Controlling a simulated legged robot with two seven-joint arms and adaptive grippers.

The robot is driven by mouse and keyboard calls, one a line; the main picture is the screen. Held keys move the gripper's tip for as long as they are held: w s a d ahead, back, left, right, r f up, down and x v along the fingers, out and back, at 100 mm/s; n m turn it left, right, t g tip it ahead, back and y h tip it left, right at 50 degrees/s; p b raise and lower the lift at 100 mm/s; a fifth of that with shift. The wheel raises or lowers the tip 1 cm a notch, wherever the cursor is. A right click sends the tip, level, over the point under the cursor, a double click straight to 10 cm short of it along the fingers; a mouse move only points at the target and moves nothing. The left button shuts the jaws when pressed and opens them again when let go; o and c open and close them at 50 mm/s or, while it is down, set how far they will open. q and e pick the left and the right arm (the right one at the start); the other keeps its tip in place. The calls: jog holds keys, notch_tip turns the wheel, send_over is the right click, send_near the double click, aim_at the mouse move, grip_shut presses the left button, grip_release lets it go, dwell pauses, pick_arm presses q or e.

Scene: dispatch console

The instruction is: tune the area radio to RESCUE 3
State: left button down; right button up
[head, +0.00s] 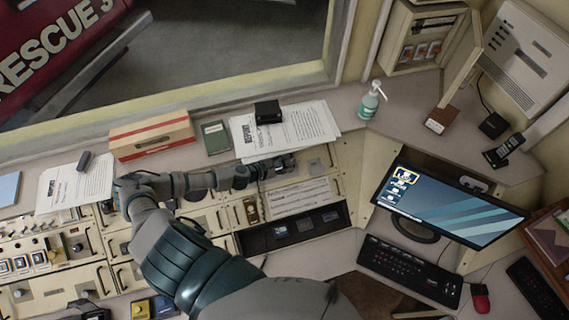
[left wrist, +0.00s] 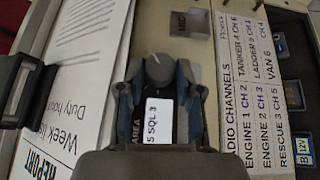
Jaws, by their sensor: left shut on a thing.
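My left gripper (head: 275,166) reaches over the console panel from the left. In the left wrist view its two fingers (left wrist: 159,82) close around a dark grey rotary knob (left wrist: 159,68) on a panel marked AREA. A white label (left wrist: 159,122) beside the knob partly reads "5 SQL 3". The knob's exact setting cannot be told. A printed radio channels card (left wrist: 254,90) lies beside it; its RESCUE 3 line seems to read CH 5. The card also shows in the head view (head: 298,198). My right gripper is in neither view.
Report sheets (head: 285,125) with a black box (head: 268,112) on them lie behind the gripper. A monitor (head: 445,207), keyboard (head: 410,270) and sanitizer bottle (head: 371,102) stand to the right. A red-striped box (head: 150,136) stands to the left.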

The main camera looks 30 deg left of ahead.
pick_arm(q)
jog(key=c, duration=1)
grip_release()
jog(key=shift+w, duration=0.1)
jog(key=shift+o, duration=1.3)
jog(key=shift+w, duration=0.1)
jog(key=shift+w+f, duration=0.1)
jog(key=v, duration=1.2)
jog(key=shift+f, duration=0.1)
